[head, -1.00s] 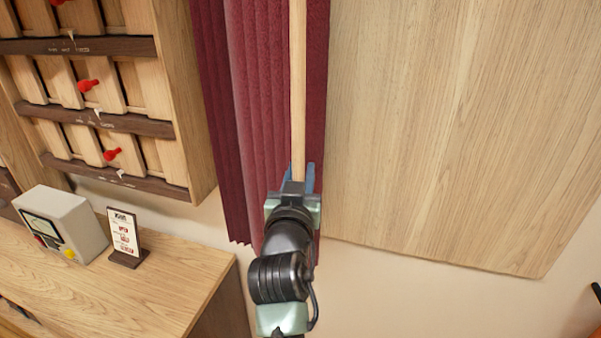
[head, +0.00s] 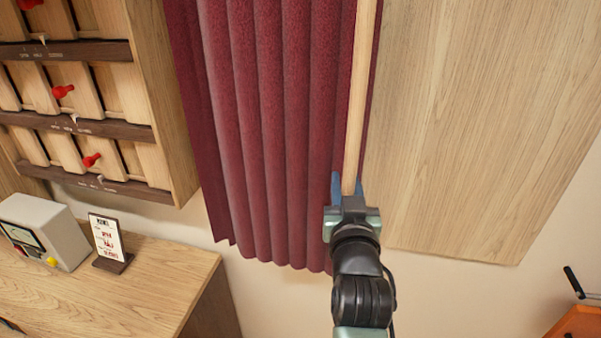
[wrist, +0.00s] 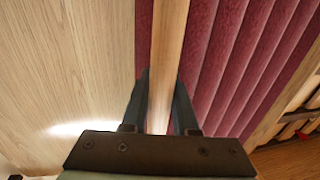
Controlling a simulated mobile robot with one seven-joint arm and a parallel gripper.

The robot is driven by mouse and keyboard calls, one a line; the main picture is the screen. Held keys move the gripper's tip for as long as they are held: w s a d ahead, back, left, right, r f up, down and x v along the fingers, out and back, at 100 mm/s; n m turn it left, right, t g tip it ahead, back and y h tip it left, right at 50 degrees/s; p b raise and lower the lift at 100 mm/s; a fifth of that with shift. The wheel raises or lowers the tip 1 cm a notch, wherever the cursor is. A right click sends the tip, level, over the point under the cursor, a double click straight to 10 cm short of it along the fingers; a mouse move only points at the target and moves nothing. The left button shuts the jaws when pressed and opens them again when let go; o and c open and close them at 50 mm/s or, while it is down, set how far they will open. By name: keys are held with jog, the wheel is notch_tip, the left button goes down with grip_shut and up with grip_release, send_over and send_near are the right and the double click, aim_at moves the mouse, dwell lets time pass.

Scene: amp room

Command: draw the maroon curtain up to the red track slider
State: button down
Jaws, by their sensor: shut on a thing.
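The maroon curtain (head: 275,140) hangs in vertical folds in the middle of the head view. It also fills the right part of the wrist view (wrist: 235,60). A pale wooden pole (head: 362,90) hangs along the curtain's right edge. My gripper (head: 349,186) is shut on the lower end of this pole, with its blue fingers on either side of it. In the wrist view the pole (wrist: 168,60) runs straight up between the two dark fingers. The red track slider and the curtain's top are not in view.
A wooden panel (head: 460,130) covers the wall right of the curtain. A wooden rack (head: 95,105) with red knobs stands left. Below it, a desk (head: 150,285) bears a grey device (head: 45,230) and a small sign (head: 108,240). An orange object (head: 575,325) shows at lower right.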

jog(key=s+d+b, duration=0.4)
jog(key=d+b, duration=0.2)
jog(key=d, duration=0.6)
jog(key=s+d+b, duration=0.4)
jog(key=d+b, duration=0.2)
jog(key=d, duration=0.6)
jog(key=shift+d+f, duration=0.1)
jog(key=c, duration=1)
grip_release()
jog(key=shift+w, duration=0.1)
jog(key=s+b, duration=0.1)
jog(key=s, duration=0.3)
jog(key=s+a, duration=0.1)
jog(key=s, duration=0.3)
jog(key=s+b, duration=0.1)
jog(key=s, duration=0.4)
jog(key=shift+a+b, duration=0.25)
jog(key=shift+b, duration=0.05)
